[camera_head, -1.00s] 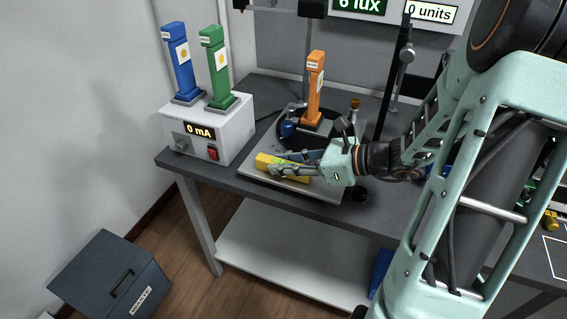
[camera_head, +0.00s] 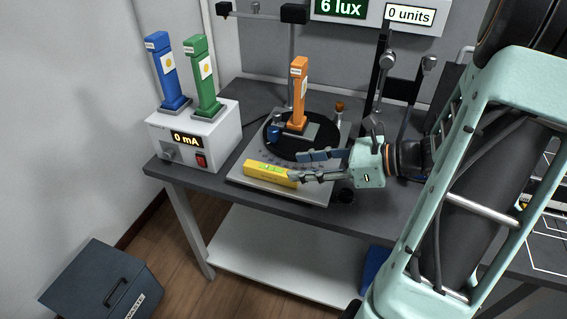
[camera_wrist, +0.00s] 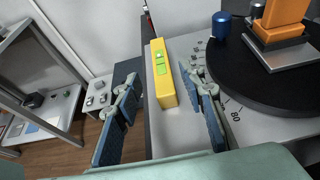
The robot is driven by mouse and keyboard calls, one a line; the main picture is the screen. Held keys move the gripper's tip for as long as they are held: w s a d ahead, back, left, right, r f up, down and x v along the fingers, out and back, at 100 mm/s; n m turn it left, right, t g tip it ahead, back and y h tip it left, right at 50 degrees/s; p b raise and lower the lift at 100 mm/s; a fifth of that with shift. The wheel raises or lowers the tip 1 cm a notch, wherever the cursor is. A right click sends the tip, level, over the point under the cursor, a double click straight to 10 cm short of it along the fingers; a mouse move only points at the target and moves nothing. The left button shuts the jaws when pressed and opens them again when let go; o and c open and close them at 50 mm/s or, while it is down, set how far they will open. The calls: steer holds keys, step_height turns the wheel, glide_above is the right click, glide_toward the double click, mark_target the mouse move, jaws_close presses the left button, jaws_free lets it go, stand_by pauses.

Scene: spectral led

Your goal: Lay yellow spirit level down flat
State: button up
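The yellow spirit level (camera_head: 270,174), with green vials, lies along the front edge of the grey base plate. In the wrist view the spirit level (camera_wrist: 162,75) lies ahead of the fingers, its near end close to them. My gripper (camera_head: 298,166) is at the right end of the level, its fingers pointing left. In the wrist view my gripper (camera_wrist: 165,100) has its two blue-padded fingers spread apart with nothing clamped between them. I cannot tell whether a finger touches the level's near end.
A white meter box (camera_head: 195,135) with blue and green posts stands left. The grey table's front edge (camera_head: 200,185) is close to the plate.

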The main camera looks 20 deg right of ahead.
steer(key=shift+v, duration=1.6)
